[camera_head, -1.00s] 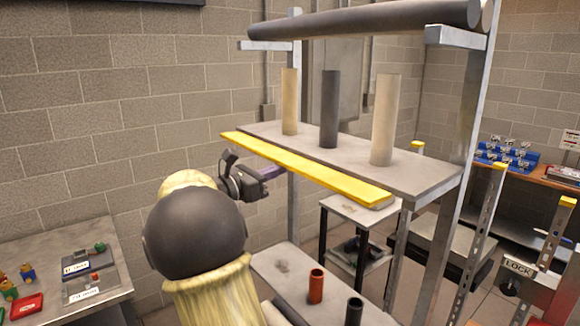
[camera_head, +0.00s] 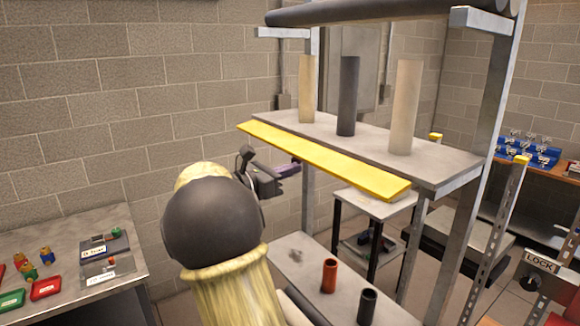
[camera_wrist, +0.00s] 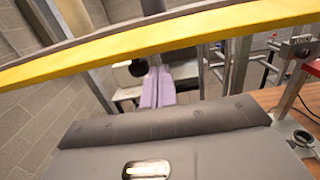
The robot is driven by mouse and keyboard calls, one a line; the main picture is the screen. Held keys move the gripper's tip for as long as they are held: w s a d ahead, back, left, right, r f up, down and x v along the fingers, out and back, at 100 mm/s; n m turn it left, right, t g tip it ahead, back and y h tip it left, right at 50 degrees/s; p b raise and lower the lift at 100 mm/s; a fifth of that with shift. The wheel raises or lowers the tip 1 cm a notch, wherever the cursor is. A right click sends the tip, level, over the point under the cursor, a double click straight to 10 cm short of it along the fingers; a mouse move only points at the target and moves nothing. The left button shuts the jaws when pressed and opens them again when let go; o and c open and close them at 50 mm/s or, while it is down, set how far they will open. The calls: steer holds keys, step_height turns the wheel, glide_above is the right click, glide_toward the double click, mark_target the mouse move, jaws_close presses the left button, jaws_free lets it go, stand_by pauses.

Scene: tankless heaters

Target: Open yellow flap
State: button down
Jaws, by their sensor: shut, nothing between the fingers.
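The yellow flap (camera_head: 325,163) is a long bar along the front edge of the upper grey shelf (camera_head: 435,166). In the head view it looks tilted outward from the shelf edge. In the wrist view the yellow flap (camera_wrist: 190,42) crosses the upper part of the picture. My gripper (camera_head: 297,167) is just below the flap, left of its middle, with purple fingers shut and empty. The wrist view shows the purple fingers (camera_wrist: 157,88) pointing in under the flap. I cannot tell whether they touch it.
Three upright tubes, including a dark one (camera_head: 348,97), stand on the upper shelf. A red cup (camera_head: 329,276) and a dark cup (camera_head: 368,306) stand on the lower shelf. A table (camera_head: 60,250) with small parts is at the left. A metal post (camera_head: 470,150) is at the right.

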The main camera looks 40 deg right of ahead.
steer(key=w+a+f+b, duration=0.1)
steer(key=a+f+b, duration=0.1)
steer(key=a, duration=0.8)
steer(key=shift+w+b, duration=0.15)
steer(key=shift+b, duration=0.35)
